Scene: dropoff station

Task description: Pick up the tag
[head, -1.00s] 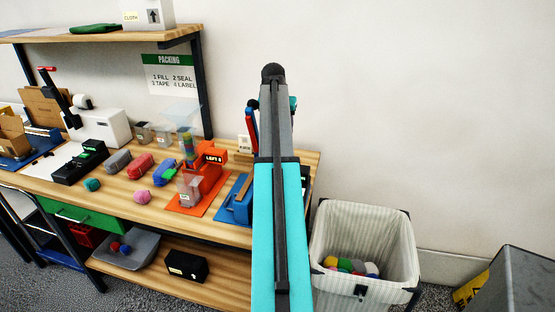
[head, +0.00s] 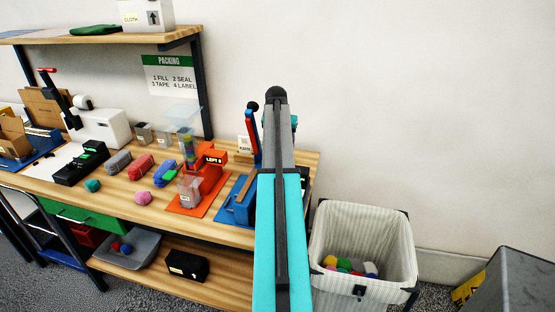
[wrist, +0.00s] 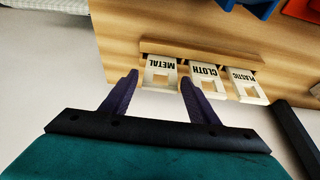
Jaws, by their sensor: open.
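In the wrist view three white tags hang side by side from a wooden strip, their lettering upside down: the METAL tag (wrist: 160,71), the CLOTH tag (wrist: 205,77) and the PLASTIC tag (wrist: 243,84). Each has a square cutout at its lower end. My gripper (wrist: 159,80) is open, its two dark fingers apart. The fingertips lie on either side of the METAL tag in the picture, the right one near the gap before the CLOTH tag. Nothing shows as gripped; depth to the tags is unclear. In the head view my arm hides the gripper.
The wooden bench (head: 120,195) holds an orange station (head: 206,180), a blue stand (head: 236,210), coloured rolls and clear bins. A striped bin (head: 335,235) stands right of the bench. A grey box (head: 510,280) is at far right. The wall side is clear.

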